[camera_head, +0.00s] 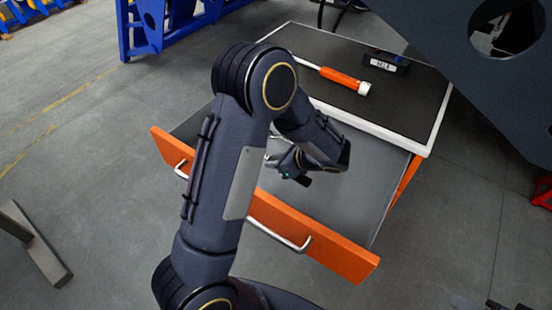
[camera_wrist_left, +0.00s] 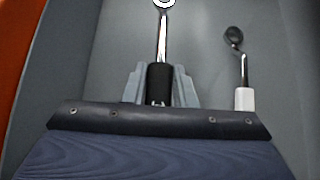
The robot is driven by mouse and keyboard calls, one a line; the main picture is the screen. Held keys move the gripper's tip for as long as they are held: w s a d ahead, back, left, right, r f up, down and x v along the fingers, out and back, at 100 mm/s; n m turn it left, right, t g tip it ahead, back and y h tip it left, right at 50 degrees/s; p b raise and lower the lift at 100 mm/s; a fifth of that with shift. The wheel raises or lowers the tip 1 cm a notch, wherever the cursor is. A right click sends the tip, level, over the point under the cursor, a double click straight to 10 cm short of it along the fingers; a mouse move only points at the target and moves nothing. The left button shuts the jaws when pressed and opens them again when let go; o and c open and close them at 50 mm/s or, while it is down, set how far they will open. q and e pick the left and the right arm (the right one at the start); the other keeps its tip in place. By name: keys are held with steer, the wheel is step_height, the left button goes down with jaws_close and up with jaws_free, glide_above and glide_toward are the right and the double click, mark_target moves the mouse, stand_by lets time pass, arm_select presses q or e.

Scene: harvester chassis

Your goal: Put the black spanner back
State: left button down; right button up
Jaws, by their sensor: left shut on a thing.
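The black spanner (camera_wrist_left: 159,80) has a black handle and a bright metal shaft with a ring end, seen in the left wrist view. My left gripper (camera_wrist_left: 160,92) is shut on its black handle, one grey finger on each side. In the head view my left gripper (camera_head: 298,166) is down inside the open drawer (camera_head: 345,205), and my arm hides much of it. I cannot tell whether the spanner touches the drawer floor. My right gripper is not in view.
A white-handled tool (camera_wrist_left: 244,95) with a dark head lies right of the spanner in the drawer. An orange-handled screwdriver (camera_head: 344,80) and a dark labelled box (camera_head: 386,62) sit on the cabinet top (camera_head: 400,98). A large dark panel (camera_head: 490,85) overhangs at right.

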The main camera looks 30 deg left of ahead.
mark_target(277, 181)
arm_select(q)
steer(key=shift+f+b, duration=2.1)
steer(key=shift+f, duration=0.9)
steer(key=c, duration=1.1)
jaws_free()
steer(key=v, duration=0.8)
steer(key=shift+r, duration=0.1)
